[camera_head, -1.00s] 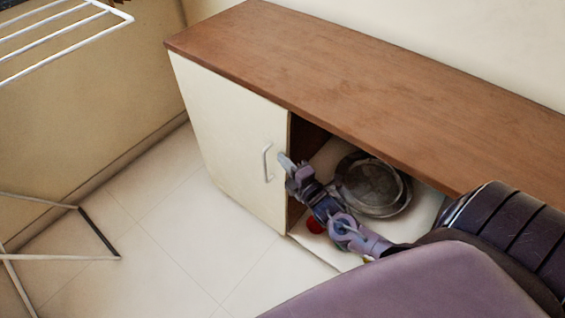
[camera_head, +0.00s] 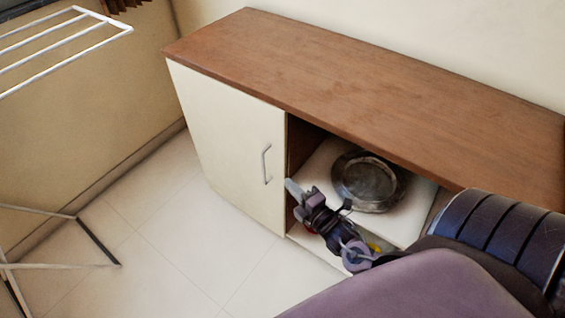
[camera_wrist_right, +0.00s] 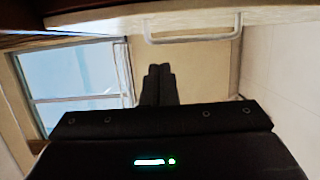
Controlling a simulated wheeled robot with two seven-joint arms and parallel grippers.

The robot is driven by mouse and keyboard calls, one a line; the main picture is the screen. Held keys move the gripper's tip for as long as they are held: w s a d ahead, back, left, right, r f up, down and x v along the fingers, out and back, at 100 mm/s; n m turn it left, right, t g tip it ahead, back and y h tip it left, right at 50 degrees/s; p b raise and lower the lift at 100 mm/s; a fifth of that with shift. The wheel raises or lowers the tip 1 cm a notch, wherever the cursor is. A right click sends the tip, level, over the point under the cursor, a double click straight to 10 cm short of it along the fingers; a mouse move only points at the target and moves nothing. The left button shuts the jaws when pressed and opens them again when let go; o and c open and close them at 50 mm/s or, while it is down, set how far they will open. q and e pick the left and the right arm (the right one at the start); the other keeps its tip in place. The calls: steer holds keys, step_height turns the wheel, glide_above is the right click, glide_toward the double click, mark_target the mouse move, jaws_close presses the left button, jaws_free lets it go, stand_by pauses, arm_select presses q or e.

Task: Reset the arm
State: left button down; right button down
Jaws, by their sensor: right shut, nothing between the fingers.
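My right gripper (camera_head: 292,187) is in front of the cabinet's open section, a little to the right of and below the door handle (camera_head: 266,164). Its fingers are shut with nothing between them, and they show as a dark closed pair in the right wrist view (camera_wrist_right: 158,84). In that view the handle (camera_wrist_right: 193,37) lies beyond the fingertips, apart from them. My left gripper is not in view.
The cabinet has a brown wooden top (camera_head: 350,95) and a closed cream door (camera_head: 225,140). A dark metal pan (camera_head: 368,181) sits inside the open section. A white drying rack (camera_head: 60,45) stands at the left. The tiled floor (camera_head: 170,240) before the door is clear.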

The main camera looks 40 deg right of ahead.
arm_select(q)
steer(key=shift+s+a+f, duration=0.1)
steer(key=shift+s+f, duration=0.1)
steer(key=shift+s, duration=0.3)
arm_select(e)
steer(key=shift+s+d, duration=0.1)
steer(key=shift+s, duration=1.2)
